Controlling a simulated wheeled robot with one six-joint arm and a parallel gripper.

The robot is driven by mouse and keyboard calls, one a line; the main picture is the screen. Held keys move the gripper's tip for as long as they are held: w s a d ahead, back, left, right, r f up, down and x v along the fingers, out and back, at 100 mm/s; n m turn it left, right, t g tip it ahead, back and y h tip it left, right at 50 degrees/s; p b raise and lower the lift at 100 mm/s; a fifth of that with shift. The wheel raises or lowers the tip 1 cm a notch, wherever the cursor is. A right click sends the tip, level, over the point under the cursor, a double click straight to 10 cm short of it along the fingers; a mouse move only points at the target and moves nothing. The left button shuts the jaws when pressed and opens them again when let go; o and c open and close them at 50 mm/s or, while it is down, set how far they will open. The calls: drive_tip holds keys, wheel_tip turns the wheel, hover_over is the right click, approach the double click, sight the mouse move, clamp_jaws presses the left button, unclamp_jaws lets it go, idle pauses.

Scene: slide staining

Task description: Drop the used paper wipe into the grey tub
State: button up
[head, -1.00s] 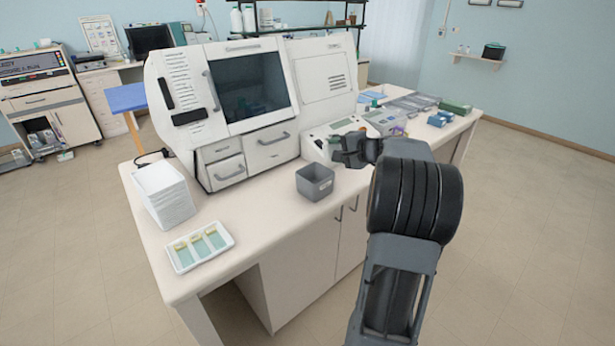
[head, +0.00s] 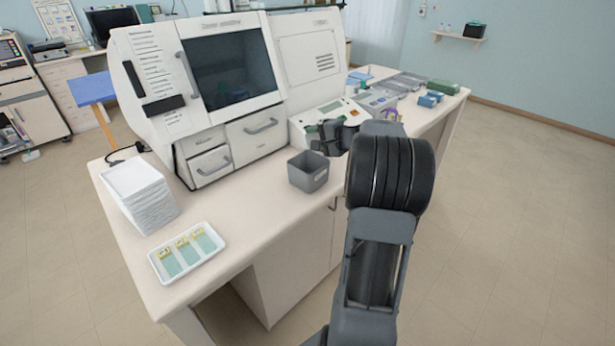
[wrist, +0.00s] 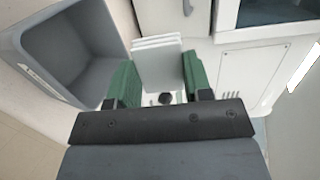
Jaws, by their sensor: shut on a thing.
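The white, folded paper wipe (wrist: 157,64) is between the green fingers of my gripper (wrist: 158,84) in the wrist view, and the gripper is shut on it. In the head view, my gripper (head: 328,138) is just right of and a little behind the grey tub (head: 308,178), overlapping its upper right edge in the picture. I cannot make out the wipe there. The tub stands upright on the bench near its front edge. In the wrist view the tub (wrist: 75,52) is at the left, its open mouth showing, beside the left finger and apart from the wipe.
A large white machine (head: 155,75) stands behind the tub. A stack of white trays (head: 145,200) and a white tray of slides (head: 190,252) are on the bench (head: 245,215) to the left. Small blue and green boxes (head: 443,86) are at the far right.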

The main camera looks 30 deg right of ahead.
drive_tip(key=shift+f, duration=0.85)
drive_tip(key=o, duration=0.9)
drive_tip(key=b+v, duration=0.2)
drive_tip(key=v, duration=1.2)
drive_tip(key=shift+a, duration=0.1)
